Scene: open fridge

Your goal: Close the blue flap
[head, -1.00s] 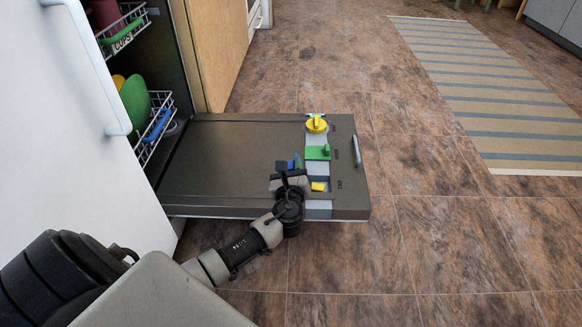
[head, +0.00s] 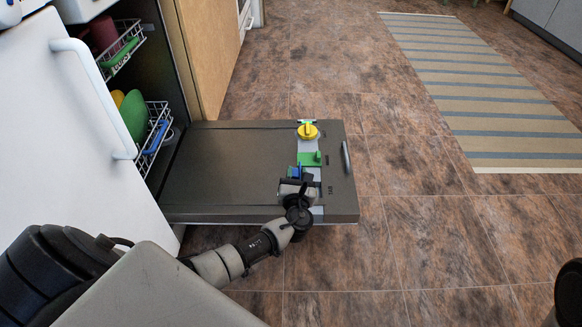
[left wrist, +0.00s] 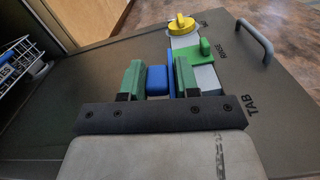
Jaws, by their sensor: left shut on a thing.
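The blue flap (left wrist: 157,80) is on the inner face of the lowered dark door (head: 235,160), in the detergent panel's lower part. In the left wrist view it sits between the green fingers of my left gripper (left wrist: 160,78), which is shut on it. In the head view a bit of blue (head: 295,171) shows just beyond my left gripper (head: 297,184). The gripper hides most of the flap and the compartment under it, so I cannot tell how far the flap is tilted. My right gripper is not seen.
A green slider (head: 310,158) and a yellow knob (head: 307,131) are farther along the same panel. A grey handle (head: 346,157) is on the door's outer edge. Racks with dishes (head: 150,140) are at left. A white fridge door (head: 75,130) stands close by.

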